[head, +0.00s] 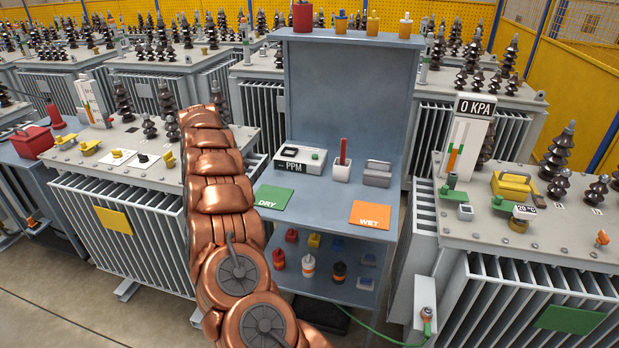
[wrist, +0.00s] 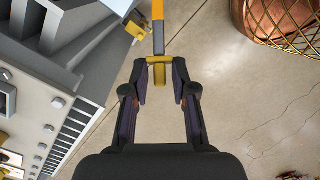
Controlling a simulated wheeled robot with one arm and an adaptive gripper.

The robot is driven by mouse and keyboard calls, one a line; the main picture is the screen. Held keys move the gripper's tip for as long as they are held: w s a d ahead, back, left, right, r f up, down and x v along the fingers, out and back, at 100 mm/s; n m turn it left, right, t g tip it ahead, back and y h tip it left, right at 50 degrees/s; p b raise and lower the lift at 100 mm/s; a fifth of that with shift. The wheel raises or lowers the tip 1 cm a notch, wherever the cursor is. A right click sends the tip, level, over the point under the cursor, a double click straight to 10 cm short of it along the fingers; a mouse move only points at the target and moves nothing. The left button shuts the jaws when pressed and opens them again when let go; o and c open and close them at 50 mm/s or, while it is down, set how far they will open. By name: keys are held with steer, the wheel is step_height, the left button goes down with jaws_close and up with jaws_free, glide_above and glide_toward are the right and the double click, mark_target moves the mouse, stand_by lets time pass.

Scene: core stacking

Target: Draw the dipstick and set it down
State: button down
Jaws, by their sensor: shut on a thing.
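The dipstick (wrist: 158,38) shows in the wrist view as a narrow upright strip, with an orange upper part, a dark grey band and a yellow grip at its lower end. My gripper (wrist: 160,70) is shut on the yellow grip, with one finger on each side. The strip points away from my gripper and runs out of the top of the picture, so its far end is hidden. Bare floor shows behind it. In the head view my copper arm fills the middle left, and neither my gripper nor the dipstick can be made out.
The grey bench (head: 338,218) carries a green DRY mat (head: 273,197), an orange WET mat (head: 371,214), a PPM meter (head: 300,159) and a white cup (head: 342,171) with a red stick. Finned transformers stand left (head: 125,230) and right (head: 520,290). The bench's middle front is clear.

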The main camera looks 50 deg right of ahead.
steer(key=shift+n+g+h, duration=0.3)
steer(key=shift+n+h, duration=0.1)
steer(key=shift+h, duration=0.5)
steer(key=s+d, duration=0.2)
steer(key=d, duration=0.1)
steer(key=s+d+p, duration=0.1)
steer(key=s+d, duration=0.1)
steer(key=d, duration=0.2)
steer(key=s+d, duration=0.2)
steer(key=d, duration=0.1)
steer(key=shift+s+d+r+p, duration=0.15)
steer(key=shift+s+r+p, duration=0.15)
step_height(320, 180, up, 2)
steer(key=h+p, duration=0.2)
glide_above(313, 207)
steer(key=a, duration=0.1)
steer(key=shift+g, duration=0.5)
steer(key=shift+w+a+f+b, duration=0.15)
steer(key=shift+f+b, duration=0.85)
steer(key=shift+f, duration=0.6)
steer(key=shift+w+f+b, duration=0.1)
steer(key=shift+f+b, duration=0.85)
steer(key=shift+f, duration=0.6)
steer(key=c, duration=1.5)
jaws_free()
steer(key=shift+c, duration=0.2)
steer(key=shift+a+f+b, duration=0.1)
steer(key=shift+f+b, duration=0.25)
steer(key=shift+b, duration=0.25)
